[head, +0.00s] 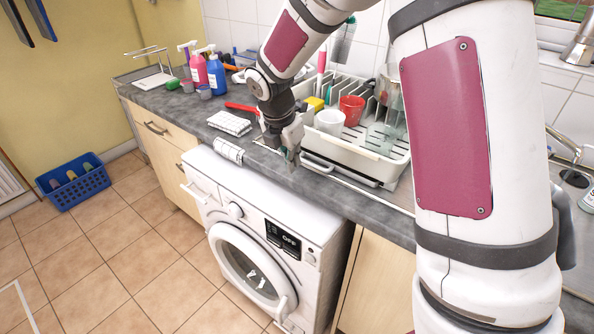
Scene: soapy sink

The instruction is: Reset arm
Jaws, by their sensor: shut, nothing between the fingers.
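My arm reaches from the right of the head view over the counter. My gripper (291,158) points down at the front edge of the grey counter (330,188), above the washing machine and just left of the dish rack. It is shut and holds nothing. The white dish rack (385,163) holds a white cup (329,122), a red cup (351,110) and a yellow sponge (315,103). My arm hides part of the rack's back and the right side of the counter.
A folded checked towel (230,122) and a rolled one (229,150) lie left of my gripper. Spray bottles (198,70) stand farther back. The white washing machine (220,195) is below. A blue basket (74,184) sits on the floor, which is mostly clear.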

